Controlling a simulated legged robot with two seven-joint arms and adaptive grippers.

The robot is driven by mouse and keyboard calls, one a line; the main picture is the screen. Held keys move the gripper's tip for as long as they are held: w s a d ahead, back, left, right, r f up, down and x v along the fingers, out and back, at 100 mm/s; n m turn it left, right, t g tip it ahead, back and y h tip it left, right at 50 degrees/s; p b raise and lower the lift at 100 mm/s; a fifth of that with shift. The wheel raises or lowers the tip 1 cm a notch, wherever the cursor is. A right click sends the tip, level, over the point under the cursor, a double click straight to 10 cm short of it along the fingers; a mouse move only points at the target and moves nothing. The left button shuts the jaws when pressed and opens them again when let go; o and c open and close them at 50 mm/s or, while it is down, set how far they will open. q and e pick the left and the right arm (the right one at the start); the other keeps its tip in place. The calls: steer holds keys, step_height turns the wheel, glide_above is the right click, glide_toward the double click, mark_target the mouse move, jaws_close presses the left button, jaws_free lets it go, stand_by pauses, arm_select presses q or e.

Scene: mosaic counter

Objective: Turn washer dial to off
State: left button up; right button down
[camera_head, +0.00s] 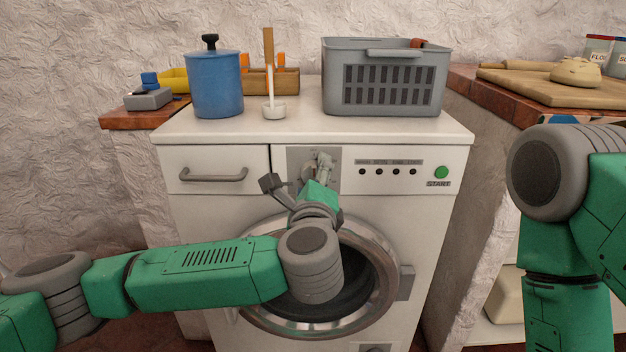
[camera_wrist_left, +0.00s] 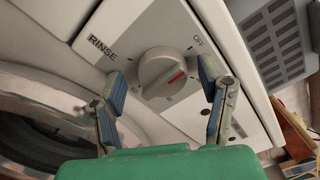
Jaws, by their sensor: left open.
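The washer (camera_head: 440,215) stands in the middle of the head view, its control panel (camera_head: 299,156) above the round door. The round grey dial (camera_wrist_left: 150,64) shows in the left wrist view; its red mark (camera_wrist_left: 177,77) points right, below the OFF label (camera_wrist_left: 198,40) and away from it. The RINSE label (camera_wrist_left: 102,48) is at its left. My left gripper (camera_head: 321,165) is open in front of the panel and largely hides the dial in the head view. In the left wrist view its fingers are on either side of the dial; I cannot tell whether they touch it.
The green START button (camera_head: 442,172) is right of the dial. My right arm is at the right edge.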

arm_select(q)
steer(key=s, duration=1.1)
steer(key=shift+s, duration=0.4)
steer(key=shift+f, duration=0.15)
steer(key=s+d+f+m+g+h, duration=0.5)
steer(key=s+d+f+m+h, duration=0.65)
steer(key=m, duration=0.95)
steer(key=s+a+f+m+g+y, duration=0.2)
steer(key=s+a+f+m+g, duration=0.3)
steer(key=f+m, duration=0.45)
steer(key=s+a+f+m+g+y, duration=0.2)
steer(key=s+a+f+m+g, duration=0.2)
steer(key=s+a+f+m, duration=0.5)
steer(key=s+a+f+m+g+y, duration=0.1)
steer(key=a+f+m+g+y, duration=0.25)
steer(key=a, duration=0.95)
steer(key=a+f+m+y, duration=0.2)
steer(key=a+m+y, duration=0.3)
steer(key=a, duration=0.8)
step_height(320, 180, up, 18)
steer(key=h+p, duration=0.1)
steer(key=p, duration=1.7)
steer(key=shift+s+d+m, duration=0.25)
steer(key=shift+d+m, duration=0.1)
steer(key=shift+m, duration=0.05)
